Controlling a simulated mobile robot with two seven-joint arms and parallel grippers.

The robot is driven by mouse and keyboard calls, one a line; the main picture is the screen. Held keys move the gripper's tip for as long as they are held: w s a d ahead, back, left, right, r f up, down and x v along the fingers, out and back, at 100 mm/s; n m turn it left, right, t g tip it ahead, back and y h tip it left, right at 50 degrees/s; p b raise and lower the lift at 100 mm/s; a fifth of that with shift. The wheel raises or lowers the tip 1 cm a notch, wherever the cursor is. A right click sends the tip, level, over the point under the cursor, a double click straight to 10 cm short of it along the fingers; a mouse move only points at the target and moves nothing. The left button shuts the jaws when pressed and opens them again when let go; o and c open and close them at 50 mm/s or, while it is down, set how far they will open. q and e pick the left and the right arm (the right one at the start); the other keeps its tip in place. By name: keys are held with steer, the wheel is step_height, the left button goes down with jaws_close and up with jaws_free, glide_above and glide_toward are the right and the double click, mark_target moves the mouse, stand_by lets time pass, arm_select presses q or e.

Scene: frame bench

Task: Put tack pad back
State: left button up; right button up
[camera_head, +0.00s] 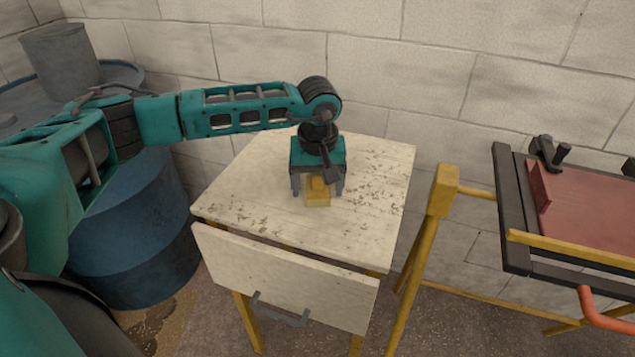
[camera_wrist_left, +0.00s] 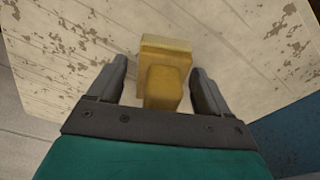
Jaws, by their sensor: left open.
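The tack pad (camera_head: 317,197), a yellow block with a smaller raised part on top, sits on the worn cream table (camera_head: 250,190). My left gripper (camera_head: 318,192) reaches down over it from above. In the left wrist view the tack pad (camera_wrist_left: 165,75) lies between the two grey fingers of the left gripper (camera_wrist_left: 160,75). The fingers are spread, with a gap visible on each side of the raised part. Part of the pad is hidden behind the gripper in the head view. My right gripper is not in view.
A drawer front (camera_head: 285,278) with a grey handle juts from the table's front. A blue barrel (camera_head: 135,235) stands to the left. A yellow-legged stand (camera_head: 440,195) carries a dark frame with a red panel (camera_head: 590,205) at right. A block wall is behind.

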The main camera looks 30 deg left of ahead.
arm_select(q)
steer(key=shift+r, duration=0.55)
steer(key=r, duration=0.7)
steer(key=s+d+r+p, duration=0.1)
steer(key=r, duration=0.3)
steer(key=shift+s+r, duration=0.1)
